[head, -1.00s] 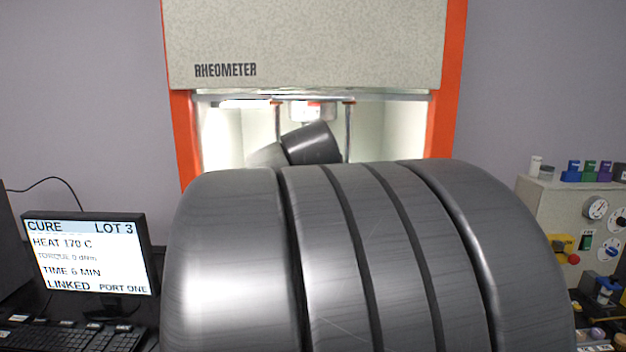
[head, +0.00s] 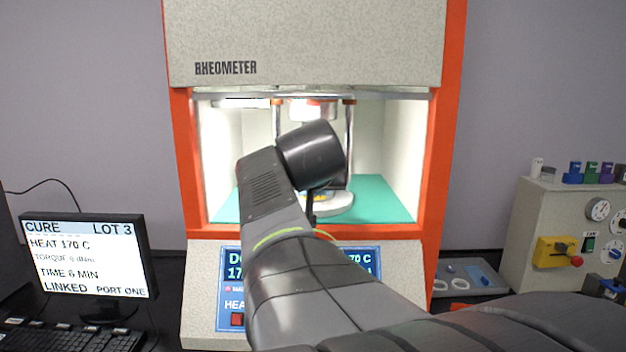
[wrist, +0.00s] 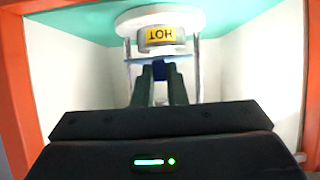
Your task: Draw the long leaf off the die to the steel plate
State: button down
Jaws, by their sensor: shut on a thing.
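My gripper (wrist: 160,78) is inside the lit chamber of the rheometer, and its fingers are shut on a small dark blue piece (wrist: 159,70). Just beyond the fingertips is the metal die (wrist: 161,34), a short cylinder with a yellow HOT label that appears upside down. It sits on a white round base (wrist: 132,20), which also shows in the head view (head: 338,203). In the head view my arm hides most of the gripper and die.
The orange-framed rheometer (head: 452,120) surrounds the chamber, with posts beside the die. A grey plate or tray (head: 484,283) with pale rings lies to its right, partly hidden by my arm. A control box (head: 530,215) stands farther right, and a monitor (head: 88,255) at left.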

jog(key=s+b, duration=0.2)
jog(key=s, duration=0.5)
dwell(0.6)
jog(key=shift+w, duration=0.2)
jog(key=w+p, duration=0.2)
jog(key=w, duration=0.4)
dwell(0.3)
